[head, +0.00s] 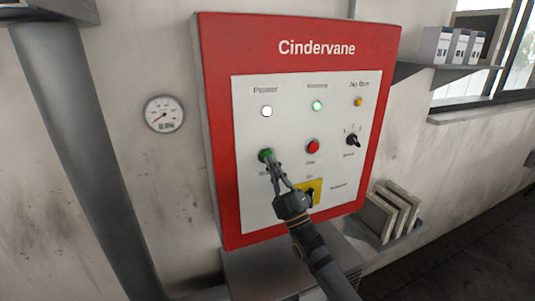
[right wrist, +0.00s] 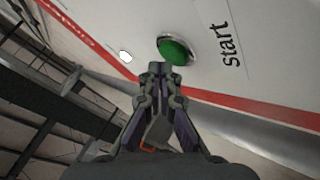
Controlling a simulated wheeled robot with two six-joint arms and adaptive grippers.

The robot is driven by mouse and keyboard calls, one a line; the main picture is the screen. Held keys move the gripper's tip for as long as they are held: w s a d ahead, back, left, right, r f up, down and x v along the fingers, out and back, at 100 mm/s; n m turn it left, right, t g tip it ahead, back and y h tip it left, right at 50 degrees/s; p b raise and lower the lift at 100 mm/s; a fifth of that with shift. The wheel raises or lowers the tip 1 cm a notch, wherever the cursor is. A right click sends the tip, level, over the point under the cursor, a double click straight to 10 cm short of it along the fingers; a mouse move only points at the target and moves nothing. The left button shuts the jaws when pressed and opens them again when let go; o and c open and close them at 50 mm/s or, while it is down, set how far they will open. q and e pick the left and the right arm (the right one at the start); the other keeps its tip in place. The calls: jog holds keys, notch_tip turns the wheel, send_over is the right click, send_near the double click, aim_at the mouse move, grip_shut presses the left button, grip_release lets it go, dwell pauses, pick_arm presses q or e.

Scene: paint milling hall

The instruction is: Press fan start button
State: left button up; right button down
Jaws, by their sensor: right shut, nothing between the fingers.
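The green start button (head: 265,154) is on the white face of the red Cindervane panel (head: 225,60), at the left below the white lamp. In the right wrist view the green button (right wrist: 175,50) has the word "start" beside it. My right gripper (head: 270,163) is shut and empty, its fingertips at the lower edge of the button in the head view. In the right wrist view the fingertips (right wrist: 157,68) are just below the button; I cannot tell whether they touch it. My left gripper is not in view.
A red button (head: 313,146) and a black rotary switch (head: 352,140) are to the right of the green one. Lamps sit above them. A gauge (head: 164,114) is on the wall at left. A yellow label (head: 315,188) is partly hidden behind my gripper. Flat panels (head: 385,215) stand at lower right.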

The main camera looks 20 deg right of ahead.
jog(key=shift+s, duration=0.35)
jog(key=s+p, duration=0.4)
jog(key=s, duration=0.1)
jog(key=shift+a, duration=0.15)
jog(key=shift+w, duration=0.1)
dwell(0.6)
